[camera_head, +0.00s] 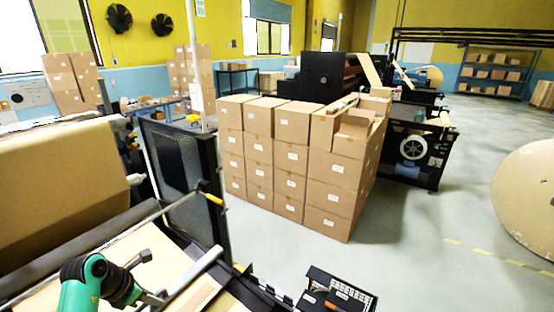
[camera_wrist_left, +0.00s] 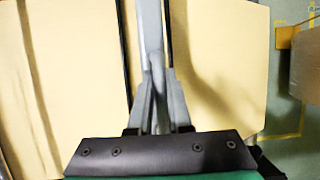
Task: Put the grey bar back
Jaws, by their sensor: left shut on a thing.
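The grey bar (camera_head: 198,270) slants above the tan kraft sheet (camera_head: 148,252) at the bottom left of the head view. My left gripper (camera_head: 162,297) is at the bar's near, lower end and is shut on it. In the left wrist view the grey bar (camera_wrist_left: 150,28) runs up and away from between the fingers of my left gripper (camera_wrist_left: 158,80), with kraft paper (camera_wrist_left: 220,60) behind it. I cannot tell whether the bar's far end touches anything. My right gripper is not in view.
A large kraft roll (camera_head: 55,185) sits on the machine at the left. A dark mesh guard (camera_head: 180,175) stands behind the bar. Stacked cartons (camera_head: 290,160) fill the middle. A black device (camera_head: 335,293) is at the bottom. Open floor (camera_head: 420,260) lies to the right.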

